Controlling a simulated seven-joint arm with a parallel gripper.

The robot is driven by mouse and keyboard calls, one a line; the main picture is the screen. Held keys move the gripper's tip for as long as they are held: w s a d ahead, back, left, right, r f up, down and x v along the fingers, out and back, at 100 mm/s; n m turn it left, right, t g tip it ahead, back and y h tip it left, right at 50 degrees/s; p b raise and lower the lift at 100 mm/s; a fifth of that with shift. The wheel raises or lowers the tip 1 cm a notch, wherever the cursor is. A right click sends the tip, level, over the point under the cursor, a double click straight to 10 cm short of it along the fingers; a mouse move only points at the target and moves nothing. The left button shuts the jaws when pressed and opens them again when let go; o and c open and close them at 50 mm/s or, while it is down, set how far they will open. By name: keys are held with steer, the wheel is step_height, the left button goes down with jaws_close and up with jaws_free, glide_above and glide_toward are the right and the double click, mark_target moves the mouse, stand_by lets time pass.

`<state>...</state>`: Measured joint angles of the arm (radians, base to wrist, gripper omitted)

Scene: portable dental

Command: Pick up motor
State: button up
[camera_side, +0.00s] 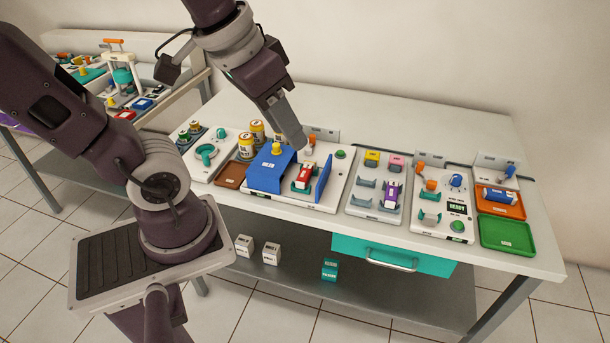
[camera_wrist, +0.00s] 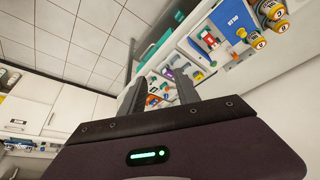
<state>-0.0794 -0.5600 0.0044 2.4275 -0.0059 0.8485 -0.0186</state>
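No label I can read says motor, so I cannot tell for certain which part it is. Candidates are a red part with white ends (camera_side: 304,177) in the white station beside the blue housing, a purple part (camera_side: 391,192) standing on the grey plate, and a blue cylinder (camera_side: 499,196) lying at the orange tray. My gripper (camera_side: 296,139) is above the back of the white station, apart from these parts. In the wrist view my gripper (camera_wrist: 160,80) has its two fingers spread, with nothing held between them.
The blue housing (camera_side: 269,170) and an upright blue panel (camera_side: 323,178) flank the red part. Yellow jars (camera_side: 246,146) stand at left. A green tray (camera_side: 507,236) is at the right front. The table's back strip (camera_side: 400,121) is clear. A side cart (camera_side: 130,80) stands behind left.

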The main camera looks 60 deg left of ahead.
steer(key=w+a+f+n+g, duration=0.25)
steer(key=w+a+f, duration=0.25)
steer(key=w+a, duration=0.3)
steer(key=n+g, duration=0.2)
steer(key=n, duration=0.3)
glide_above(305, 172)
steer(key=f, duration=1.7)
steer(key=shift+w+f, duration=0.1)
steer(key=shift+w, duration=0.15)
steer(key=f, duration=0.6)
steer(key=shift+s+d+f, duration=0.1)
steer(key=shift+s+f, duration=0.2)
steer(key=shift+s, duration=0.05)
steer(key=shift+f, duration=0.35)
jaws_close()
